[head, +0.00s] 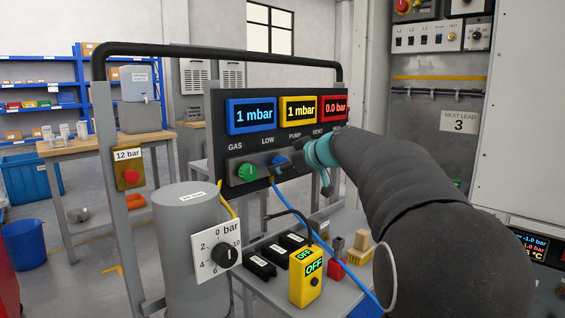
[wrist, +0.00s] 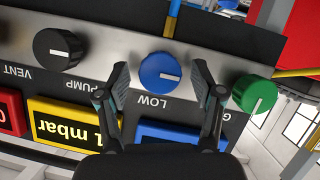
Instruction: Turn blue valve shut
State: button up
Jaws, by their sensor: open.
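The blue valve (wrist: 160,72) is a round knob with a white pointer line, on the grey panel strip above the label LOW in the wrist view. In the head view the blue valve (head: 279,160) is partly hidden by my gripper. My gripper (wrist: 160,78) is open, with one finger on each side of the blue knob. Whether the fingers touch it I cannot tell. In the head view my gripper (head: 300,160) reaches the panel from the right. The knob's white line points to the right in the wrist view.
A green knob (wrist: 254,94) sits close to one finger and a black knob (wrist: 58,48) lies on the other side. The blue display (head: 251,115) and yellow display (head: 298,109) read 1 mbar; the red display (head: 335,107) reads 0.0 bar. A blue hose (head: 320,240) hangs below.

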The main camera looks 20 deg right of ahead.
jog(key=shift+w+a+f, duration=0.2)
jog(key=shift+w+f, duration=0.05)
jog(key=shift+w, duration=0.25)
jog(key=c, duration=1.1)
jog(key=shift+c, duration=0.2)
